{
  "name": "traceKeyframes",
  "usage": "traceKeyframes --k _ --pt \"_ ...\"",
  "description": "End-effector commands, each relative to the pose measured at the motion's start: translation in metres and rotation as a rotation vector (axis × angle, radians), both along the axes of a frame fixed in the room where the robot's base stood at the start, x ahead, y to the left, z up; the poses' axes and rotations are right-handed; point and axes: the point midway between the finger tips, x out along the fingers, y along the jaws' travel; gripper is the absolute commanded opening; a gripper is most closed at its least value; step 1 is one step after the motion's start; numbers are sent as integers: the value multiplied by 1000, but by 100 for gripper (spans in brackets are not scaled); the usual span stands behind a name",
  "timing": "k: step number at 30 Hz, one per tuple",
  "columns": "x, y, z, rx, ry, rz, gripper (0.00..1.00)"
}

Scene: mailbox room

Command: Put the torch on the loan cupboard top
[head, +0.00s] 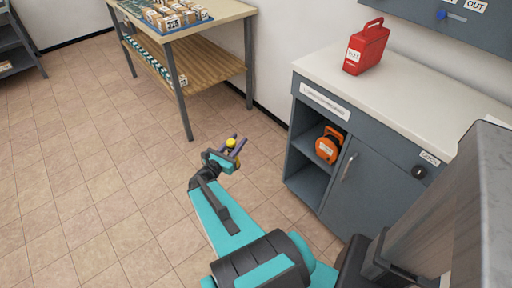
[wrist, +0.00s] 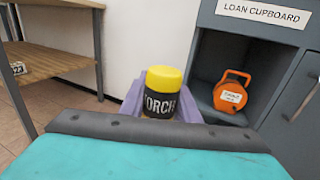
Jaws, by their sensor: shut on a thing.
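The torch (wrist: 161,92) has a yellow cap and a dark body with TORCH printed on it. It stands about upright between the purple fingers of my gripper (head: 234,145), which is shut on it. In the head view its yellow cap (head: 230,143) shows small, above the floor and left of the loan cupboard. The loan cupboard (head: 368,182) is grey with a pale top (head: 410,98). Its label reads LOAN CUPBOARD in the wrist view (wrist: 262,14). My gripper is apart from the cupboard. The torch's lower part is hidden in the wrist view.
A red case (head: 367,48) stands on the cupboard top near the wall; the top in front is clear. An orange reel (head: 329,146) sits on the open shelf. A wooden table (head: 190,62) with boxes stands at the back left. A key panel hangs above the cupboard.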

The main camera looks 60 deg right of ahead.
Motion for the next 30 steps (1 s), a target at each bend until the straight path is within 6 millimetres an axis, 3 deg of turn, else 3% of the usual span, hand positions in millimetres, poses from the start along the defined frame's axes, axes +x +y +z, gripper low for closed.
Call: traceKeyframes --k 3,12,20,30 --pt "30 20 13 -2 -2 44 0" --pt "96 76 41 -2 -2 144 0" --pt "145 133 65 0 -3 233 0" --pt "196 217 96 1 -2 352 0"
